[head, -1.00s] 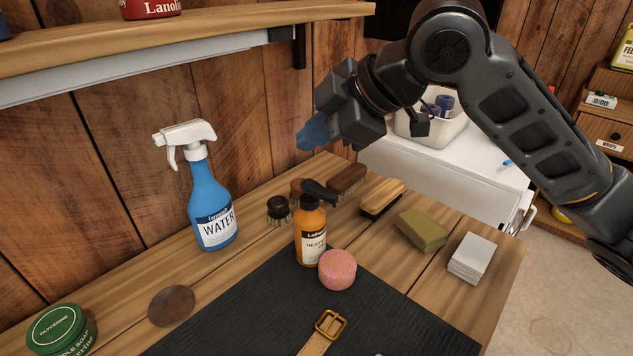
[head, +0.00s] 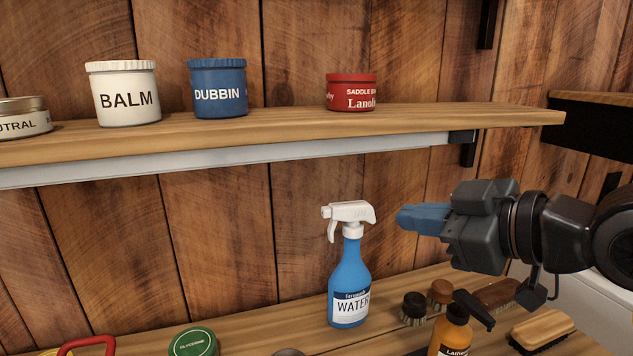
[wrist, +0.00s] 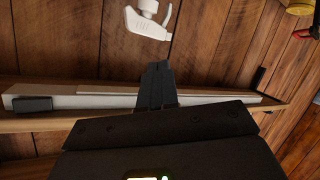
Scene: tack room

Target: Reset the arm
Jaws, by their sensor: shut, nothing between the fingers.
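My gripper (head: 408,218) is at the right of the head view, with its blue fingertips together and pointing left. It is empty. It is in the air above the bench, to the right of the blue spray bottle (head: 350,285) marked WATER, and looks apart from it. In the wrist view my gripper's dark fingers (wrist: 156,82) are closed, with the bottle's white spray head (wrist: 148,22) beyond them near the top edge. The rest of the bottle is out of that view.
A wall shelf (head: 260,125) holds a white BALM tub (head: 123,95), a blue DUBBIN tub (head: 218,88) and a red tin (head: 351,92). On the bench (head: 275,340) are brushes (head: 541,330), an orange pump bottle (head: 452,335) and a green tin (head: 194,342).

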